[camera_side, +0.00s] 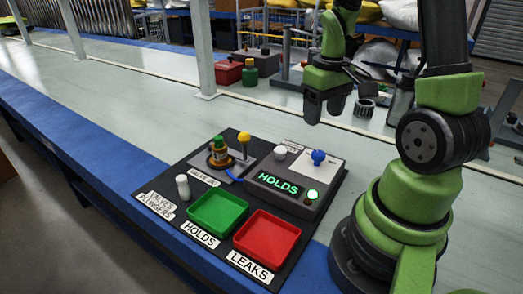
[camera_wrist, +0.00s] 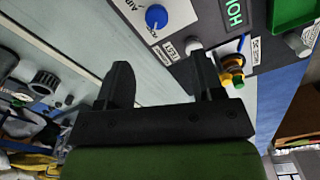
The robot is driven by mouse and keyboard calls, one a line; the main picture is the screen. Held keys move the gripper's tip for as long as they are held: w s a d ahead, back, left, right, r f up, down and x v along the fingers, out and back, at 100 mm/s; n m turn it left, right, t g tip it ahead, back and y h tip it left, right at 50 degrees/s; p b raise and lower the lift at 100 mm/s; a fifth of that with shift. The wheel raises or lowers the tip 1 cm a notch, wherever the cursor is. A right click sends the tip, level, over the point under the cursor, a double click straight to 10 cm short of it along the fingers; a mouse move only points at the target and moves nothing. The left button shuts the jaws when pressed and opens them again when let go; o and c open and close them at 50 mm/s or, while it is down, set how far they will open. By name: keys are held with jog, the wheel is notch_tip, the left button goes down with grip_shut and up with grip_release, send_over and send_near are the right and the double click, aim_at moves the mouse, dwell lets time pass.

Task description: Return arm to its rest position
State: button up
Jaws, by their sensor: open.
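My gripper (camera_side: 323,108) hangs above the table, behind the black work board in the side view. It is raised clear of everything and points down. In the wrist view its two dark fingers (camera_wrist: 161,72) stand apart with nothing between them. On the board, an orange and green part (camera_side: 219,152) sits upright in a round holder next to a yellow-knobbed lever (camera_side: 243,138). The test box (camera_side: 300,178) has a blue knob (camera_side: 318,157), a lit green HOLDS display and a bright round light.
A green HOLDS tray (camera_side: 217,213) and a red LEAKS tray (camera_side: 267,238) sit empty at the board's front. A white cylinder (camera_side: 183,187) stands at the board's left. The pale table left of the board is clear. A red bin (camera_side: 228,73) and other equipment stand behind.

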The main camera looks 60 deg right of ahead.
jog(key=s+a+r+t+y, duration=0.1)
jog(key=s+a+r+t, duration=0.1)
jog(key=a+r, duration=0.5)
jog(key=s+a+r+t+y, duration=0.1)
jog(key=s+a+r+t, duration=0.2)
jog(key=a, duration=0.7)
notch_tip(320, 180, up, 4)
jog(key=shift+a+r+t, duration=0.1)
jog(key=shift+a+t, duration=0.05)
jog(key=shift+t, duration=0.85)
